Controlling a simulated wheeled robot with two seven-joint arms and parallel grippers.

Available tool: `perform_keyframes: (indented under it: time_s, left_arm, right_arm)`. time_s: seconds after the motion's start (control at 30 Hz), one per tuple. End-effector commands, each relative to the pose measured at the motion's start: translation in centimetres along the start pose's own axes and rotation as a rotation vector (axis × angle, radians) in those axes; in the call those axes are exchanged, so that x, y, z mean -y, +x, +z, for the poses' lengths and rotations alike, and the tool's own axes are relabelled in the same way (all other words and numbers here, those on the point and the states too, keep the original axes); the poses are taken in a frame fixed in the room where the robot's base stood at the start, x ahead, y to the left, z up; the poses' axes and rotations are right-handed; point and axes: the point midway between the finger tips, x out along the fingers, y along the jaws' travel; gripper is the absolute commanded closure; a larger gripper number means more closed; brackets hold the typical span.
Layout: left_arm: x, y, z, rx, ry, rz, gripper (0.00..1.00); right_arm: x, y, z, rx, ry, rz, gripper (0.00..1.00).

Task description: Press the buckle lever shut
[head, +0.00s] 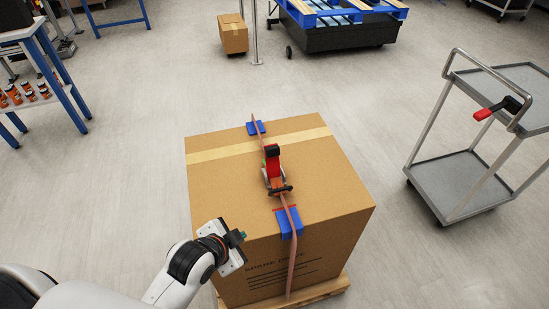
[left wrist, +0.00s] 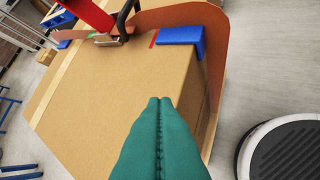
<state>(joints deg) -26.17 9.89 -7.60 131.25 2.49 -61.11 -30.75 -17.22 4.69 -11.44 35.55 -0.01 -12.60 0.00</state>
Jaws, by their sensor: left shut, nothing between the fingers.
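A ratchet buckle (head: 273,172) with a red lever (head: 272,156) sits on top of a large cardboard box (head: 225,180). In the head view the lever stands raised from the buckle. An orange-brown strap (head: 292,260) runs from the buckle over the box's near edge and down its side. My left gripper (head: 240,237) is at the box's near left edge, left of and nearer than the buckle, apart from it. Its green fingers (left wrist: 160,125) are shut and empty in the left wrist view. The red lever (left wrist: 90,14) is partly cut off there. My right gripper is not in view.
Blue corner protectors (head: 288,222) lie under the strap at the box edges. The box stands on a wooden pallet (head: 330,289). A grey cart (head: 450,180) stands to the right, a blue-framed shelf (head: 50,75) at the far left. Floor around the box is clear.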

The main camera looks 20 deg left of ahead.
Motion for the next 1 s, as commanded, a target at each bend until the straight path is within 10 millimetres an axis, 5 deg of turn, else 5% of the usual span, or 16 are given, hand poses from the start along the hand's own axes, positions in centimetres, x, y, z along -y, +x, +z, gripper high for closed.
perform_keyframes:
  time_s: [0.2,0.4,0.67,1.0]
  left_arm:
    - [-4.8,0.0,6.6,0.263,0.430,0.229,1.00]
    - [-7.4,-1.2,10.3,0.378,0.684,0.418,1.00]
    - [-8.4,0.2,11.9,0.392,0.720,0.451,1.00]
    - [-10.2,6.3,15.4,0.391,0.717,0.449,1.00]
  right_arm:
    - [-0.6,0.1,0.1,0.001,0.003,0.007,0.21]
    - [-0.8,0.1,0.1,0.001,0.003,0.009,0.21]
    - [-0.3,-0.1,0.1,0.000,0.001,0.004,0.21]
    - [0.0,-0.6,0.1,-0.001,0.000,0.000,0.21]
